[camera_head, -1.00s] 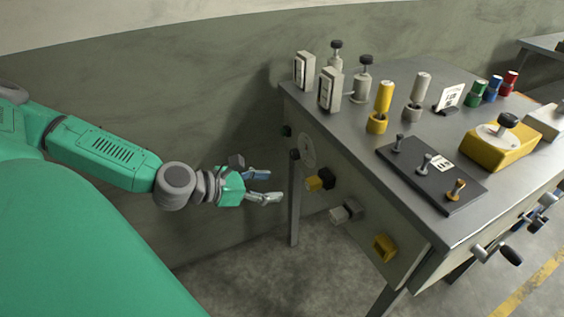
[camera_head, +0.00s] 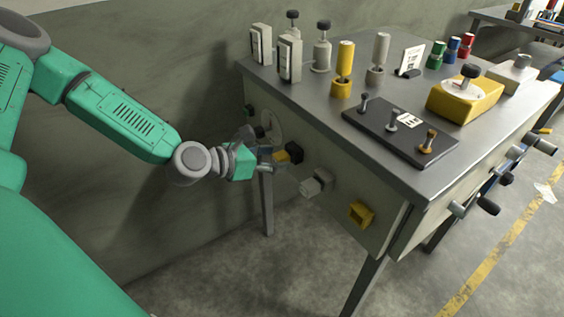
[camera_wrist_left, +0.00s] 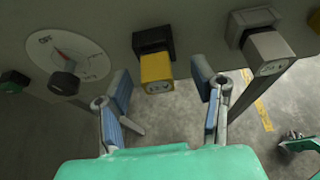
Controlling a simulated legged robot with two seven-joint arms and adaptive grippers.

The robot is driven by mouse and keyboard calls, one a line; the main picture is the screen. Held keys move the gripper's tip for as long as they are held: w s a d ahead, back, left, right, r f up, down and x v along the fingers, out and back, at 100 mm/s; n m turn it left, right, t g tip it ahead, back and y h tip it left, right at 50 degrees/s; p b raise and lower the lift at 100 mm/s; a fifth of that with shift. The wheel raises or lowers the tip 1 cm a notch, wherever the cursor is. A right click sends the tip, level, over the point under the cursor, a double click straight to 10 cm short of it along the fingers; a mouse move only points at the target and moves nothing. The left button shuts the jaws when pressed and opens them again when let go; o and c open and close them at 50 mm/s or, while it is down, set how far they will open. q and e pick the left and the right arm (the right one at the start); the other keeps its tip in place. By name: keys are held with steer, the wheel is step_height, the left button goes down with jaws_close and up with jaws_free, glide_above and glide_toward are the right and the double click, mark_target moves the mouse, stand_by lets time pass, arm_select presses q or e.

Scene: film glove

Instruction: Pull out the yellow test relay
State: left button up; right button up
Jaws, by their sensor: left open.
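The yellow test relay (camera_wrist_left: 157,71) sits in a black socket (camera_wrist_left: 153,40) on the table's side panel in the left wrist view. It also shows in the head view (camera_head: 283,158), just past my left gripper's fingers. My left gripper (camera_wrist_left: 163,108) is open, with one finger on each side of the relay's line and its blue pads facing inward. The relay lies at or just beyond the fingertips; I cannot tell whether they touch it. In the head view the left gripper (camera_head: 264,160) is partly blurred against the panel.
A white relay (camera_wrist_left: 267,51) in a grey socket is to the right on the panel. A round dial (camera_wrist_left: 68,58) and a green knob (camera_wrist_left: 13,81) are to the left. A yellow socket (camera_head: 361,214) sits lower right. The grey tabletop (camera_head: 330,110) overhangs the panel.

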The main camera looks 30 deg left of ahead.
arm_select(q)
steer(key=shift+w+a+f, duration=0.1)
steer(key=shift+w+f, duration=0.25)
steer(key=shift+w, duration=0.2)
steer(key=shift+w+f, duration=0.3)
steer(key=shift+w, duration=0.2)
steer(key=shift+d+r, duration=0.1)
steer(key=shift+d, duration=0.1)
steer(key=shift+d, duration=0.1)
steer(key=shift+c, duration=0.8)
steer(key=shift+d, duration=0.1)
jaws_close()
steer(key=c, duration=0.7)
jaws_free()
steer(key=shift+c, duration=0.2)
steer(key=shift+a, duration=0.2)
jaws_close()
